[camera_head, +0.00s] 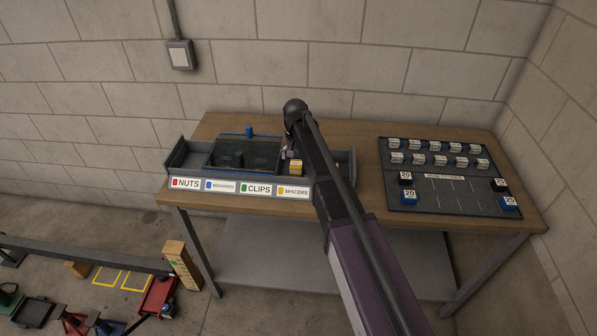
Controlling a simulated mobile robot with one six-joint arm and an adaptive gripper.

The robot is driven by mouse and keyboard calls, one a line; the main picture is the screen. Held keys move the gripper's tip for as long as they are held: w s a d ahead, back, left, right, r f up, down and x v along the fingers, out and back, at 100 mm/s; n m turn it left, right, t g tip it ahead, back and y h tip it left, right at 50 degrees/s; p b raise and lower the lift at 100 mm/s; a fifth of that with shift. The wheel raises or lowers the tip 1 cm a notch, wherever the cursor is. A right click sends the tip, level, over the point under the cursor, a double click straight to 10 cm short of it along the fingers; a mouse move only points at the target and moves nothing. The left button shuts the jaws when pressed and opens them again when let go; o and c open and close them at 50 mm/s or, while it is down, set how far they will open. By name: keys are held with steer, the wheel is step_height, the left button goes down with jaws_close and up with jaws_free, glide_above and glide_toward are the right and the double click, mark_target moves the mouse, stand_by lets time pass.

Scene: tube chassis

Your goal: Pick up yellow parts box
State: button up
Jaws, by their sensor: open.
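The yellow parts box (295,168) is small, with a pale top. It sits at the front of the dark grey bin tray (173,163) on the wooden table, above the SPACERS label. My gripper (289,153) is open and points down just above and behind the yellow box. The gap between them is too small to judge. My arm comes in from the lower right and hides the right part of the tray.
A blue object (249,131) stands at the tray's back edge. A dark board (455,203) with several white boxes and cubes marked 20 lies on the right. The table (360,135) has bare wood along its back. A red bin (157,297) is on the floor at left.

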mark_target(296, 163)
steer(key=shift+w+f+b, duration=0.1)
steer(key=shift+f+b, duration=1.4)
steer(key=shift+f, duration=0.3)
steer(key=c, duration=1.2)
